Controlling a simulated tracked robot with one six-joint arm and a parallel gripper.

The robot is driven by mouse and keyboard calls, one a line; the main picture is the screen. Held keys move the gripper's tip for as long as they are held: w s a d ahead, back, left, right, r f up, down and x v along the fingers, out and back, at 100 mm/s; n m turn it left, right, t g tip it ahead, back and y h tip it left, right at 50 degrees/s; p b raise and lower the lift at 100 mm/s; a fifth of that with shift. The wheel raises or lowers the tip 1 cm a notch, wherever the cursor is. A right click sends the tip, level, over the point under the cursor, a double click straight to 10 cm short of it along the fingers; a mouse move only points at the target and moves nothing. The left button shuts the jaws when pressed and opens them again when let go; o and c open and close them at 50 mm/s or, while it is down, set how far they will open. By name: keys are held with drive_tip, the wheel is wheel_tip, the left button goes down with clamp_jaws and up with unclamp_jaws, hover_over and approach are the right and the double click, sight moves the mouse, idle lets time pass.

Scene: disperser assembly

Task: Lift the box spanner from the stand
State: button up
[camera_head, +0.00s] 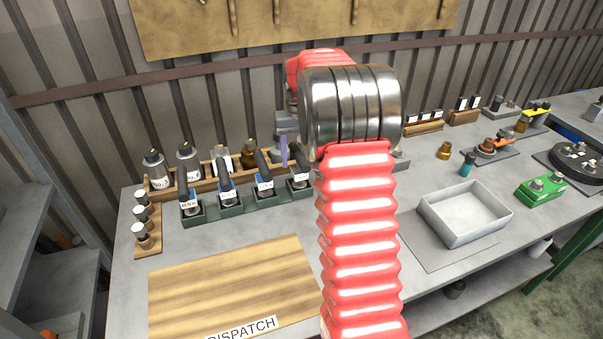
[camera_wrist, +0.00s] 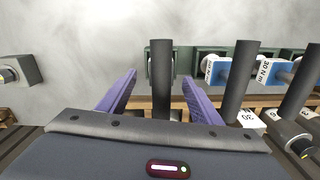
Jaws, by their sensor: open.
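In the wrist view, an upright dark cylindrical handle, which I take to be the box spanner (camera_wrist: 161,75), stands at a small green stand (camera_wrist: 151,50). The purple fingers of my gripper (camera_wrist: 159,78) are open, one on each side of the handle, with a gap showing on both sides. In the head view, one purple finger of my gripper (camera_head: 284,151) shows beside my red arm.
Blue-labelled tools with dark handles (camera_wrist: 235,82) stand close to the right finger in the wrist view. In the head view, they fill a green rack (camera_head: 236,206). A grey tray (camera_head: 450,235) and a wooden dispatch board (camera_head: 225,280) lie on the bench.

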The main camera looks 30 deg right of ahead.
sight(299, 170)
drive_tip(key=shift+f, duration=0.15)
drive_tip(key=shift+s+a+f, duration=0.1)
drive_tip(key=shift+f, duration=2.4)
drive_tip(key=shift+c, duration=0.4)
drive_tip(key=c, duration=1.4)
clamp_jaws()
drive_tip(key=shift+r, duration=0.15)
wheel_tip(299, 170, up, 10)
drive_tip(key=shift+f, duration=0.1)
